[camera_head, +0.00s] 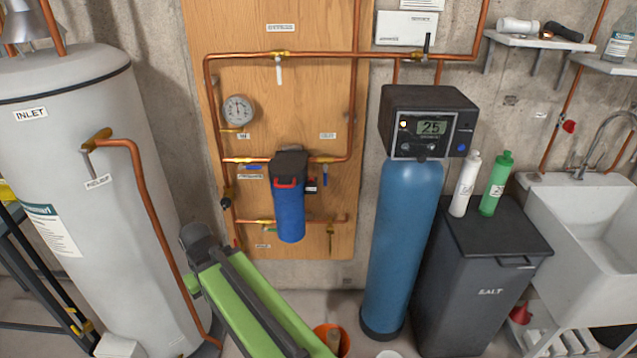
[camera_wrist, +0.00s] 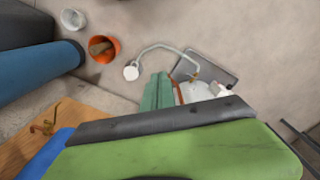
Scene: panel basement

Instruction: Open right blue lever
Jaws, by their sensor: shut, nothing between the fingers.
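The right blue lever (camera_head: 325,168) is a small blue handle on the copper pipe, just right of the blue filter housing (camera_head: 290,210) on the wooden board. It looks turned downward, but it is too small to be sure. The left blue lever (camera_head: 252,167) lies roughly along the same pipe, left of the filter. My green and black arm comes up from the bottom of the head view, and its dark upper end is left of and below the filter. In the wrist view my green arm link fills the bottom, and neither blue lever can be made out.
A white tank (camera_head: 75,170) stands left and a blue softener tank (camera_head: 400,245) right of the board (camera_head: 205,50). A salt bin (camera_head: 475,285) and sink (camera_head: 585,220) are farther right. An orange bucket (camera_wrist: 103,48) is on the floor. A pressure gauge (camera_head: 238,110) sits above the pipe.

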